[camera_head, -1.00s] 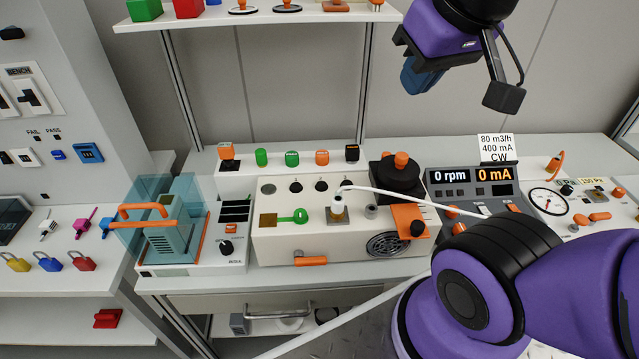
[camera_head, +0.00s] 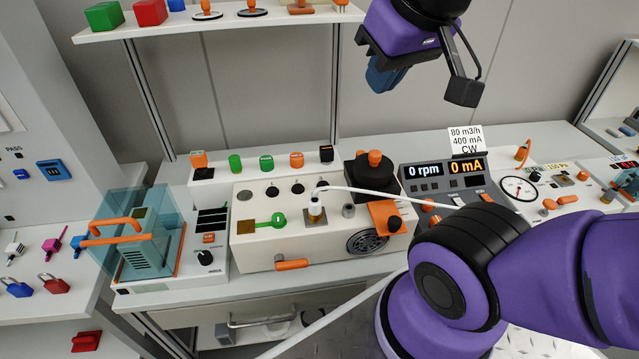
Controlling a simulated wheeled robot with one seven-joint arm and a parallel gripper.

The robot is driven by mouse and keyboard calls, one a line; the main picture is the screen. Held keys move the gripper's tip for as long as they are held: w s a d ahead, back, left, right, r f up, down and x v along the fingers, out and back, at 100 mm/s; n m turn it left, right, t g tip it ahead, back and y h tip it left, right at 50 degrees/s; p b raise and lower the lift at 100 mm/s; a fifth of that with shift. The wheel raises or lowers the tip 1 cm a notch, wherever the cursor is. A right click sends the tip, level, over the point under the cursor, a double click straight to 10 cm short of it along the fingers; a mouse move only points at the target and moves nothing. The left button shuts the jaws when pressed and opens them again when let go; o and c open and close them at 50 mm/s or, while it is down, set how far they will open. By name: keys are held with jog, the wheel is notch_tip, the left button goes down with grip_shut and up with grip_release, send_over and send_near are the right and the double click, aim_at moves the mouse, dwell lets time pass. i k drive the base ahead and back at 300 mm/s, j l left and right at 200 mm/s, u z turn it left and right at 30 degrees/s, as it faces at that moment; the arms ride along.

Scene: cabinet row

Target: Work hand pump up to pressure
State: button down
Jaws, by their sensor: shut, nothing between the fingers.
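My gripper (camera_head: 381,88) hangs high at the top of the head view, above and behind the bench. Its blue fingers are shut and empty, and it touches nothing. A panel with a round white pressure gauge (camera_head: 519,188) lies on the right part of the bench. An upright orange-tipped lever (camera_head: 523,151) stands behind it, and orange knobs (camera_head: 560,201) sit on its front. I take this to be the hand pump, but I cannot tell for sure. The gauge needle is too small to read. My purple arm covers the bench in front of it.
A cream box (camera_head: 330,240) with a white hose, a black-and-orange fitting and a grille stands mid-bench. A display unit (camera_head: 446,180) reads 0 rpm and 0 mA. A clear blue guard (camera_head: 120,225) stands at left. A shelf (camera_head: 230,22) runs above.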

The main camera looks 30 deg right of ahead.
aim_at(550, 205)
jog(key=z, duration=2.3)
